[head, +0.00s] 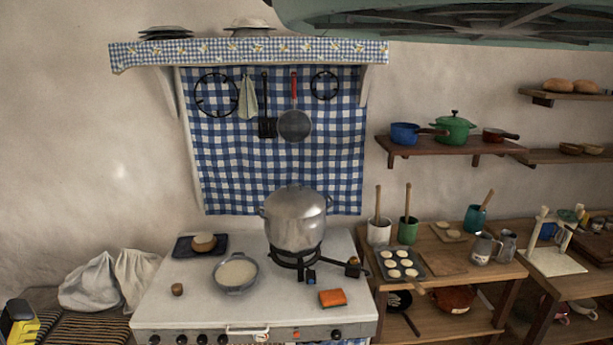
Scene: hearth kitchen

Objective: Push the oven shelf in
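The white stove (190,290) stands at the bottom centre in the head view. Its top and the upper strip of its front show, with dark knobs and a pale handle (248,331) at the bottom edge. The oven opening and the oven shelf are not in view, so I cannot tell how the shelf stands.
On the stove top are a large lidded pot (296,220), a pan of pale liquid (236,272), a dark tray (185,247) and an orange item (332,297). A wooden side table (445,262) stands right. White sacks (90,288) lie left.

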